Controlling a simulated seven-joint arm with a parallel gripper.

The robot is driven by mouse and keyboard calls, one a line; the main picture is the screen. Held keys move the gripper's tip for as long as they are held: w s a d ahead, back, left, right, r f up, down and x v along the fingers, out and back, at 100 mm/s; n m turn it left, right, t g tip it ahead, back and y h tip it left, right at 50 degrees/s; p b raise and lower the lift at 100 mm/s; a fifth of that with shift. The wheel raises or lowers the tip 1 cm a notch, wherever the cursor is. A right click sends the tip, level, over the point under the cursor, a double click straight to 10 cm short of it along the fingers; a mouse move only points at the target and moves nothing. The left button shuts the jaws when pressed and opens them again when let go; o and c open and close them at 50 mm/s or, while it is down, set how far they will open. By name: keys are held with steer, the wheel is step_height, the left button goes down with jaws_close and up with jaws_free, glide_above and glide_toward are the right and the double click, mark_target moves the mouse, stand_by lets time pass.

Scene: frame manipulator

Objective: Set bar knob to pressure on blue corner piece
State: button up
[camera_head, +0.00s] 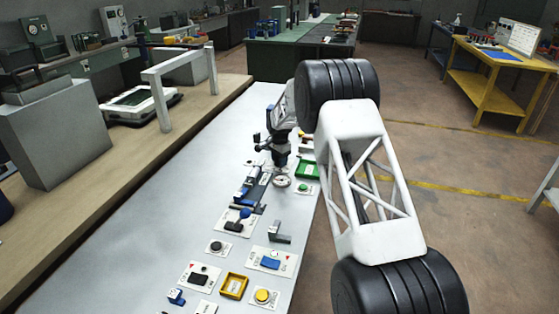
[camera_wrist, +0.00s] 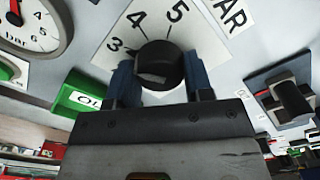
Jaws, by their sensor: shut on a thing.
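The bar knob (camera_wrist: 160,66) is black and round. It sits on a white dial plate marked 3, 4, 5 and BAR (camera_wrist: 213,70) in the wrist view. My gripper (camera_wrist: 160,82) is shut on it, with a blue finger on each side. No clear pointer mark shows on the knob. In the head view my gripper (camera_head: 280,160) is at the far part of the table, and the knob is hidden. A small blue piece (camera_head: 176,296) with a pale face stands at the near end; I cannot tell whether it is the corner piece, or read a value on it.
A round gauge (camera_wrist: 30,25) with a red needle and "bar" on its face is left of the dial in the wrist view. A green part (camera_wrist: 85,98) is beside the dial, and a black switch (camera_wrist: 292,97) is to the right. Several buttons and switches line the white table (camera_head: 130,225).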

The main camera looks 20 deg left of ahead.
steer(key=shift+m, duration=0.5)
steer(key=o, duration=0.9)
steer(key=shift+o, duration=0.2)
steer(key=shift+r, duration=0.1)
steer(key=shift+r, duration=3.85)
